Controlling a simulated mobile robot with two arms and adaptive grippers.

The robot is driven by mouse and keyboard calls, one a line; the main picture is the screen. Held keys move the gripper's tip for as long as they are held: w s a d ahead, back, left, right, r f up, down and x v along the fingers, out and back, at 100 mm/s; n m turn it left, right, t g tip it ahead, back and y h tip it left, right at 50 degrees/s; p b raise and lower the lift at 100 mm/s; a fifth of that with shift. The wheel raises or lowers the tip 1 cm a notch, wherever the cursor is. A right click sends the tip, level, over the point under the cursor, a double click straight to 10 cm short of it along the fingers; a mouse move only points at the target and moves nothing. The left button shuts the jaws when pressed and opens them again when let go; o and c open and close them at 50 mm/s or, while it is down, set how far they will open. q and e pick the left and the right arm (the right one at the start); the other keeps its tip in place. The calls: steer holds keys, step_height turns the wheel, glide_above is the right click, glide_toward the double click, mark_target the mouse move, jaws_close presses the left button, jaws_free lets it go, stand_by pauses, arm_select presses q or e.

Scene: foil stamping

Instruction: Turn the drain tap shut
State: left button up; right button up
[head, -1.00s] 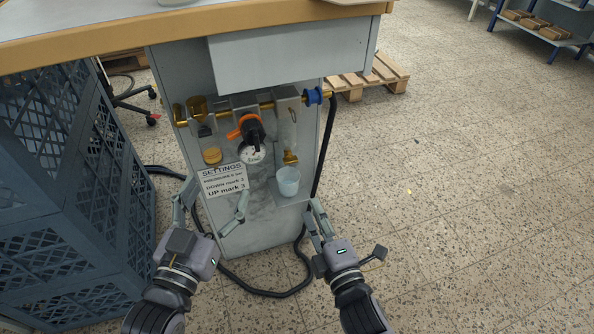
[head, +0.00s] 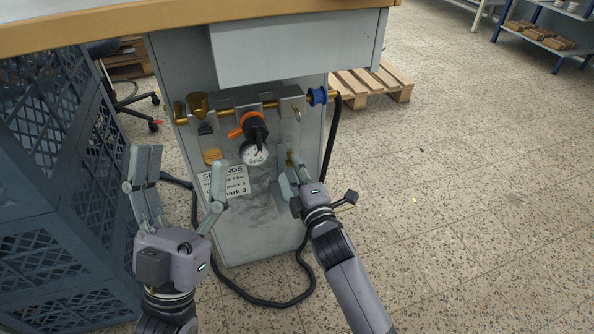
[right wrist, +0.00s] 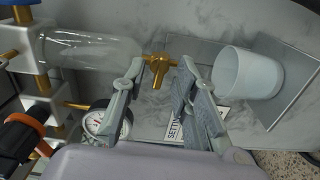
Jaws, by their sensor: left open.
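The drain tap (right wrist: 158,68) is a small brass fitting below a clear bowl (right wrist: 95,52) in the right wrist view. In the head view it is a small brass spot (head: 290,158), partly covered by my right gripper (head: 291,168). In the right wrist view, the fingers of my right gripper (right wrist: 161,72) are spread on either side of the tap, with a gap showing. I cannot tell whether either finger touches it. My left gripper (head: 183,168) is open and empty, in front of the cabinet's left side.
A black regulator knob with an orange ring (head: 255,128), a dial gauge (head: 254,156) and a settings card (head: 235,186) are left of the tap. A blue crate stack (head: 60,200) stands at left.

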steer(key=shift+c, duration=0.2)
jaws_close()
stand_by(0.4)
